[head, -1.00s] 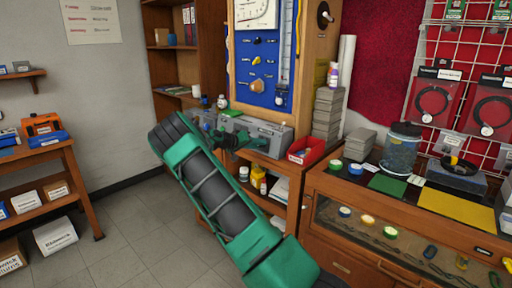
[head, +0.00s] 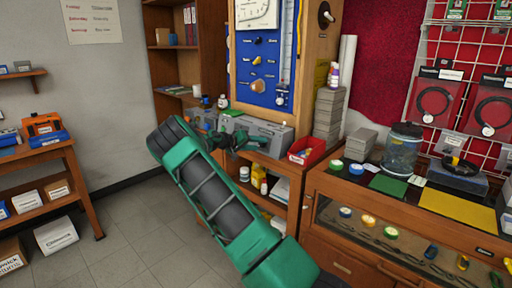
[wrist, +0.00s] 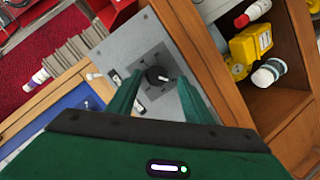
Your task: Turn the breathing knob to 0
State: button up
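In the wrist view a black knob (wrist: 157,76) sits on a dark square plate on the face of a grey box (wrist: 125,50). I cannot read any label or scale mark beside it. My gripper (wrist: 159,82) is open, its two green fingers apart, one on each side of the knob in the picture. I cannot tell whether either finger touches it. In the head view my gripper (head: 238,141) is in front of the grey box (head: 265,134) on the bench, and the knob is hidden there.
A blue panel (head: 272,50) with small knobs stands above the grey box. A red bin (head: 306,151) is right of it. Bottles stand on the shelf below, including a yellow one (wrist: 250,45). A glass-topped counter (head: 340,190) is at the right.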

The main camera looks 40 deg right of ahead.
jog(key=shift+s, duration=0.15)
jog(key=v, duration=1)
jog(key=shift+a, duration=0.35)
jog(key=shift+r, duration=0.1)
jog(key=s+a+m+g+y, duration=0.15)
jog(key=s+y, duration=0.65)
jog(key=s, duration=1.3)
jog(key=s+a+n+t+y, duration=0.2)
jog(key=s+a+n+y, duration=0.2)
jog(key=s+a, duration=2.1)
jog(key=s+y, duration=0.2)
jog(key=s, duration=0.1)
jog(key=shift+s+r, duration=0.2)
jog(key=shift+r, duration=0.05)
